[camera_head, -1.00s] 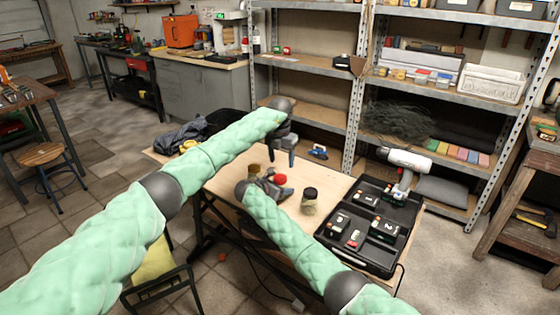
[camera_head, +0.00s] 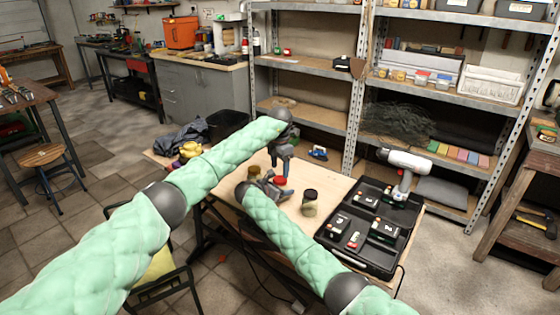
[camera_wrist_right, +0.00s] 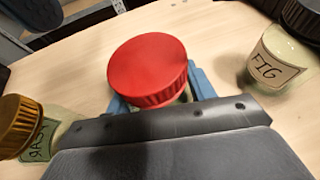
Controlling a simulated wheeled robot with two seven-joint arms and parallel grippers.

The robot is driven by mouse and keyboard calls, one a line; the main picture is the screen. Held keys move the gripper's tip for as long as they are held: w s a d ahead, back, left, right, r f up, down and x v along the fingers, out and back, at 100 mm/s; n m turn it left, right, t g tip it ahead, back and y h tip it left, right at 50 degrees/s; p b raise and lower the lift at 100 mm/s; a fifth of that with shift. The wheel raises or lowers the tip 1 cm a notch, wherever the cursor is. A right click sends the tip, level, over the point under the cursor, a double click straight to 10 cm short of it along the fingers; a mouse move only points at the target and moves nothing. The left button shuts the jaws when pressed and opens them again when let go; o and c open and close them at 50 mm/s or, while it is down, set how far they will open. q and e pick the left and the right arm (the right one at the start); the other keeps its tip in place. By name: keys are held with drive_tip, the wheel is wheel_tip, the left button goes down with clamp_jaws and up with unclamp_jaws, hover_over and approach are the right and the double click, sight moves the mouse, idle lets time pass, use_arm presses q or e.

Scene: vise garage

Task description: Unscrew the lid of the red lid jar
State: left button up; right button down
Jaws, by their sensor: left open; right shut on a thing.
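The red lid jar stands on the wooden table, its red lid (camera_head: 281,180) showing in the head view. In the right wrist view the lid (camera_wrist_right: 148,68) is large and central, and sits on the jar. My right gripper (camera_wrist_right: 162,97) is shut on the jar below the lid, with a blue finger on each side; in the head view the right gripper (camera_head: 270,187) hides most of the jar body. My left gripper (camera_head: 281,163) is open, pointing down just above and behind the red lid. Any contact with the lid cannot be made out.
A jar with a gold-brown lid (camera_head: 254,171) stands left of the red lid. A black-lidded jar (camera_head: 310,203) labelled FIG stands to the right. A black tool case (camera_head: 328,234) and a drill (camera_head: 405,165) fill the table's right side. Shelves (camera_head: 352,120) stand behind.

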sight(280, 179)
use_arm(q)
drive_tip(key=shift+f, duration=2.25)
drive_tip(key=c, duration=1)
drive_tip(key=n, duration=0.7)
drive_tip(key=o, duration=1.1)
drive_tip(key=shift+c, duration=0.2)
drive_tip(key=shift+r, duration=0.1)
